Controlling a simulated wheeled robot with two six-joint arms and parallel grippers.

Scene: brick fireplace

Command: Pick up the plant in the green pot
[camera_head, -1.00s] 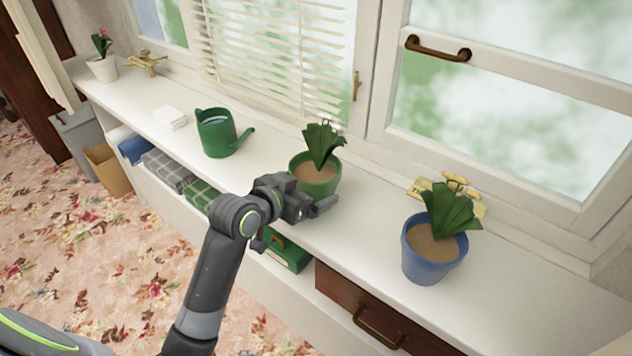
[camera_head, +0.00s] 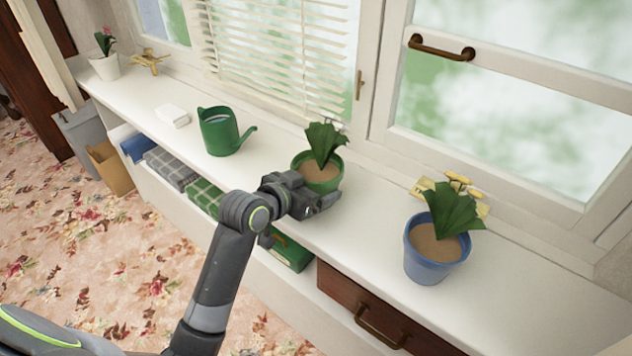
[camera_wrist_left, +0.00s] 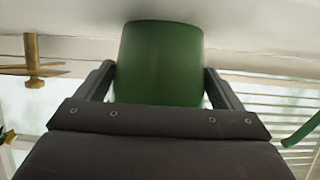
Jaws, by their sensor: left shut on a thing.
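The plant in the green pot (camera_head: 322,172) stands on the white windowsill shelf in the head view, with dark green leaves (camera_head: 325,142) and brown soil. My left gripper (camera_head: 322,198) is at the pot's near side, shut on the pot. In the left wrist view the green pot (camera_wrist_left: 162,62) fills the space between the two fingers. The lower near part of the pot is hidden behind the gripper in the head view. I cannot tell whether the pot is lifted off the shelf. My right gripper is not in view.
A green watering can (camera_head: 219,132) stands to the left of the pot. A blue pot with a plant (camera_head: 434,252) stands to the right, with yellow flowers behind it. A white pot (camera_head: 106,68) and a brass tap-like object (camera_head: 150,60) are far left. Windows border the shelf's back.

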